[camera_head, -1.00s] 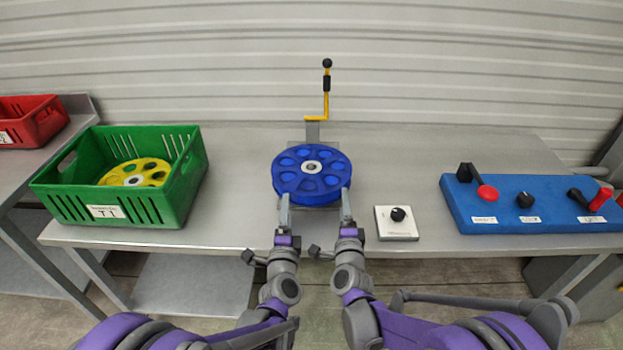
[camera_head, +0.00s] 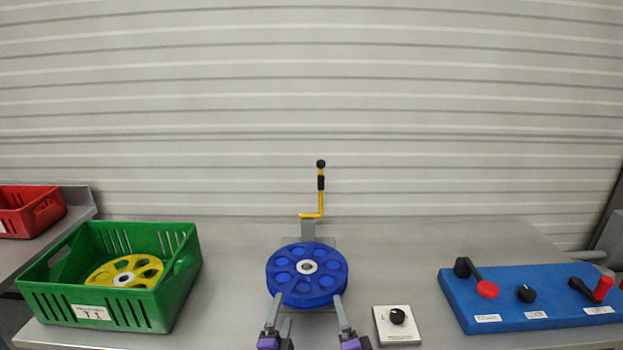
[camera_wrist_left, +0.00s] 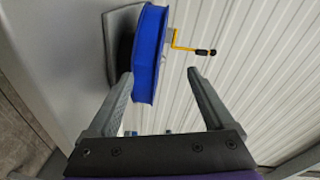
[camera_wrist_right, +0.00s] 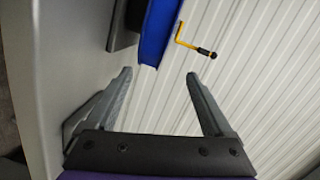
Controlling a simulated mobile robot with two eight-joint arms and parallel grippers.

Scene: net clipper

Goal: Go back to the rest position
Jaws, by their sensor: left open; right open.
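My left gripper (camera_head: 277,318) is at the front left of the blue wheel (camera_head: 307,285) in the head view. It is open and empty, and the wheel's rim (camera_wrist_left: 150,60) lies ahead of its fingers (camera_wrist_left: 160,82) in the left wrist view. My right gripper (camera_head: 346,318) is at the front right of the wheel. It is also open, with the rim (camera_wrist_right: 158,30) beyond its fingers (camera_wrist_right: 160,75) in the right wrist view. The wheel sits on a grey fixture with a yellow crank (camera_head: 321,195) behind it. Whether the fingertips touch the wheel is unclear in the head view.
A green crate (camera_head: 150,308) with a yellow wheel (camera_head: 124,272) stands at left; a red crate (camera_head: 46,212) is farther left. A white knob box (camera_head: 398,335) sits just right of my right gripper. A blue control panel (camera_head: 540,312) is at right. The grey table (camera_head: 225,245) is clear between.

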